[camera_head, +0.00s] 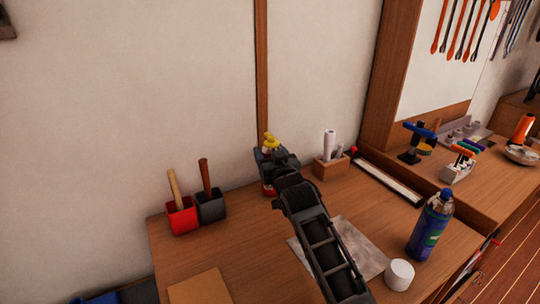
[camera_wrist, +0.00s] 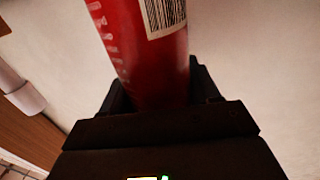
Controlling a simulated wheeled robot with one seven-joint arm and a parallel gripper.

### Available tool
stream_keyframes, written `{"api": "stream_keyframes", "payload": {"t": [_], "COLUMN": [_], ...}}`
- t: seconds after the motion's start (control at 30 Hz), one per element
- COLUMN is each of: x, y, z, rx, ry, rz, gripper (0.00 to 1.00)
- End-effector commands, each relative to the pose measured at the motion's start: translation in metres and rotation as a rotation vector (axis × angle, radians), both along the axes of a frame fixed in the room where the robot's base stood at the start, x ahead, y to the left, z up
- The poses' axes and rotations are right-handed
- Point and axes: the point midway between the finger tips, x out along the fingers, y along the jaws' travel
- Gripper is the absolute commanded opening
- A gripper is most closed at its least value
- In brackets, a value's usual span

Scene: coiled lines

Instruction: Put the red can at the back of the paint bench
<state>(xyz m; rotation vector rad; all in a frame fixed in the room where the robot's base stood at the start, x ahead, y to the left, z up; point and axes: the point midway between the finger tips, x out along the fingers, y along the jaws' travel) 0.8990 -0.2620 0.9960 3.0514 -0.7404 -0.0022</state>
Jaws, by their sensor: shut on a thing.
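The red can (camera_wrist: 150,45) fills the middle of the wrist view, with a barcode label and pale lettering. My gripper (camera_wrist: 158,92) is shut around it, one finger on each side. In the head view my gripper (camera_head: 268,160) is at the back of the wooden paint bench (camera_head: 245,240), close to the wall. A strip of the red can (camera_head: 268,189) shows below the gripper there, and a yellow top shows above. My gripper hides most of the can. I cannot tell whether its base touches the bench.
A red holder (camera_head: 182,216) and a dark holder (camera_head: 211,207) with wooden handles stand at the back left. A wooden block with white rolls (camera_head: 330,168) stands right of my gripper. A blue-green spray can (camera_head: 428,228) and white cup (camera_head: 399,274) stand at the front right.

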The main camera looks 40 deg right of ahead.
Motion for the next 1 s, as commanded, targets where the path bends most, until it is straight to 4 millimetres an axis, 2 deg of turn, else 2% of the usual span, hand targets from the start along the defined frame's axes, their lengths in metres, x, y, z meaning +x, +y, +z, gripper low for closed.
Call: {"api": "stream_keyframes", "payload": {"t": [0.1,0.47,0.5,0.77,1.0], "x": [0.0001,0.0000,-0.0001,-0.0002,-0.0002], "y": [-0.0001,-0.0002,-0.0002,-0.0002,-0.0002], "z": [-0.0069,-0.0114,-0.0114,-0.0108,-0.0098], "rx": [0.001,0.000,0.000,0.000,0.000], "ry": [-0.003,-0.003,-0.001,-0.001,-0.001], "rz": [0.001,0.000,0.000,0.000,0.000], "gripper": [0.18,0.18,0.63,0.86,0.86]}}
